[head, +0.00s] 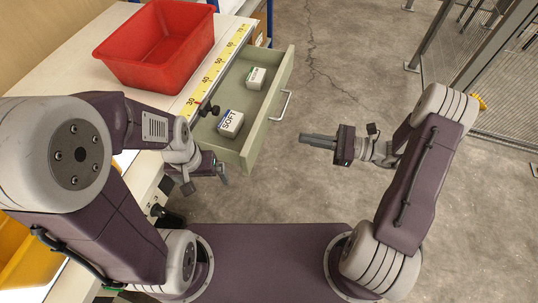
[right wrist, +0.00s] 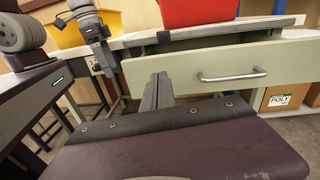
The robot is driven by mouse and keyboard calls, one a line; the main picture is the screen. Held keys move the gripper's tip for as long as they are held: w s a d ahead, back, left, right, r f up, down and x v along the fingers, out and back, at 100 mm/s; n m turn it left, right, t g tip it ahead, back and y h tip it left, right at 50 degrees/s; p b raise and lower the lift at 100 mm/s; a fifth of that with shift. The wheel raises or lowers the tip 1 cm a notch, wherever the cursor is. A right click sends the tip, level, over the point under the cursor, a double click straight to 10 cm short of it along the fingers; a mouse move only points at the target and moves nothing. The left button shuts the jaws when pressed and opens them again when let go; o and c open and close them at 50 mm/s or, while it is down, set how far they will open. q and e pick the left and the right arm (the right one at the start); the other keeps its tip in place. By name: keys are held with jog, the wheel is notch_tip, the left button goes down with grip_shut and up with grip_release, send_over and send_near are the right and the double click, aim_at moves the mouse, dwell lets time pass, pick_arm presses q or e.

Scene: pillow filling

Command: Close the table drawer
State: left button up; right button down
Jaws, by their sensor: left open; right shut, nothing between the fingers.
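The table drawer (head: 262,125) is pale green and stands pulled out from the white table (head: 75,75). Its silver bar handle (head: 285,105) is on the front, which also shows in the right wrist view (right wrist: 210,62). Inside lie a white box marked SOFT (head: 230,122) and a smaller white and green box (head: 256,78). My right gripper (head: 303,138) is shut and empty, in front of the drawer front and apart from the handle. In the right wrist view its fingers (right wrist: 158,92) point at the front, left of the handle. My left gripper (head: 222,174) is open beside the drawer's near side.
A red bin (head: 160,45) and a yellow measuring strip (head: 215,70) are on the table top. A box marked POLY (right wrist: 283,98) stands below at right. The concrete floor (head: 330,80) beyond the drawer front is clear. A mesh fence (head: 500,85) stands at far right.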

notch_tip(320, 180, down, 5)
jog(key=d+m+b, duration=0.1)
jog(key=d+m, duration=0.1)
jog(key=t+b, duration=0.1)
jog(key=b, duration=0.1)
send_near(260, 137)
jog(key=x, duration=0.6)
jog(key=shift+f, duration=0.2)
pick_arm(q)
jog(key=shift+s+f, duration=0.1)
jog(key=shift+f, duration=2.45)
pick_arm(e)
jog(key=shift+w+a, duration=0.25)
jog(key=shift+a, duration=0.1)
jog(key=shift+a, duration=0.15)
